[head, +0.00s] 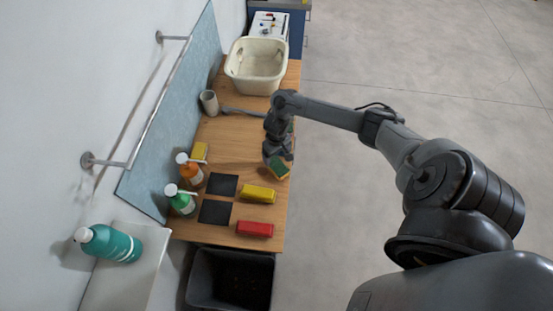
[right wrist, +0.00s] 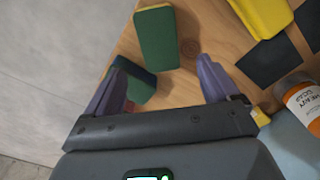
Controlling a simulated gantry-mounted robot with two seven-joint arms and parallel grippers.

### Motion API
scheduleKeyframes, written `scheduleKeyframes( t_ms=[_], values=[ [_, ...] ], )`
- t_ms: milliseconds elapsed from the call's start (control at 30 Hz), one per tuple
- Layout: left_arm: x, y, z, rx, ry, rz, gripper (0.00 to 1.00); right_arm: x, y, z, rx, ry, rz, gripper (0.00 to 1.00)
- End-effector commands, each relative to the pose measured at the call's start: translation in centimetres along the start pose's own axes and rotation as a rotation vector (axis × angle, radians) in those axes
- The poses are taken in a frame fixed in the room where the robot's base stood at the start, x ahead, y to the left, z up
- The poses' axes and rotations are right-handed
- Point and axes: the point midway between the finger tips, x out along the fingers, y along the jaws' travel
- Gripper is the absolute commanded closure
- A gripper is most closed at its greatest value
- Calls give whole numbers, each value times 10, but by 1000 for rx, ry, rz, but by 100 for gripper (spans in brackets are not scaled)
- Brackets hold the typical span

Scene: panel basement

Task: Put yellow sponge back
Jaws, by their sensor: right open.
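A yellow sponge (head: 258,193) lies on the wooden table, just right of the upper of two black square pads (head: 222,184). In the right wrist view the yellow sponge (right wrist: 262,15) is cut by the top edge, beside the black pads (right wrist: 270,62). My right gripper (head: 278,156) is above the table, farther back than the yellow sponge. Its fingers (right wrist: 162,72) are open with nothing held. A green-topped sponge with a yellow edge (right wrist: 157,38) lies just beyond the fingertips. Another green piece (right wrist: 141,88) is partly hidden by a finger. My left gripper is out of view.
A red block (head: 255,229) lies at the table's near end. An orange bottle (head: 188,171), a green bottle (head: 181,201) and another yellow piece (head: 200,151) stand along the blue board. A cream basin (head: 257,66) is at the far end; a black bin (head: 230,280) is below.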

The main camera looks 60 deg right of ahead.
Motion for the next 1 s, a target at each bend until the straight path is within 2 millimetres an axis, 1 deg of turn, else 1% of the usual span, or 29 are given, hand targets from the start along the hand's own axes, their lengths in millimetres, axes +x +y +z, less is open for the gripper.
scheduleKeyframes(
  t_ms=[33, 100, 200, 267, 367, 467, 500, 567, 600, 667, 700, 733, 767, 800, 867, 900, 1000],
  values=[
    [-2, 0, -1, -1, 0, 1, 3, -10, 0, -1, -1, 2, 1, 12],
    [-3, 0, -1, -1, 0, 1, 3, -19, 0, -1, -1, 2, 1, 12],
    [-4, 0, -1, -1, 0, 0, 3, -29, 0, 0, -2, 1, 0, 12],
    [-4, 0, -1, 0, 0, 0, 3, -32, -3, 0, -11, 5, -2, 12],
    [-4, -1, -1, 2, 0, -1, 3, -28, -21, 5, -71, 32, -16, 12],
    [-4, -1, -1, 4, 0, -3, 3, -16, -61, 15, -198, 98, -45, 12],
    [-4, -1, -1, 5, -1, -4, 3, -11, -82, 22, -261, 137, -59, 12],
    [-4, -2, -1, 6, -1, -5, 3, -6, -117, 35, -359, 205, -80, 12],
    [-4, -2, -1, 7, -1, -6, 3, -7, -142, 45, -419, 254, -92, 12],
    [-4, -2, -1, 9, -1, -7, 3, -13, -175, 64, -495, 326, -104, 12],
    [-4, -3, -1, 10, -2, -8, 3, -20, -193, 76, -534, 368, -104, 12],
    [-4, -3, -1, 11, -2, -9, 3, -27, -204, 86, -555, 396, -103, 12],
    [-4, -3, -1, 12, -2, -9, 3, -35, -212, 96, -571, 418, -98, 12],
    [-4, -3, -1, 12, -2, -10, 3, -47, -220, 108, -586, 440, -90, 12],
    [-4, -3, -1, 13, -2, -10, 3, -64, -225, 127, -595, 455, -76, 12],
    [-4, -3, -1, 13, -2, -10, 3, -76, -224, 138, -593, 453, -65, 12],
    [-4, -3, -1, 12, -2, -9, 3, -101, -214, 166, -586, 423, -48, 12]
  ],
)
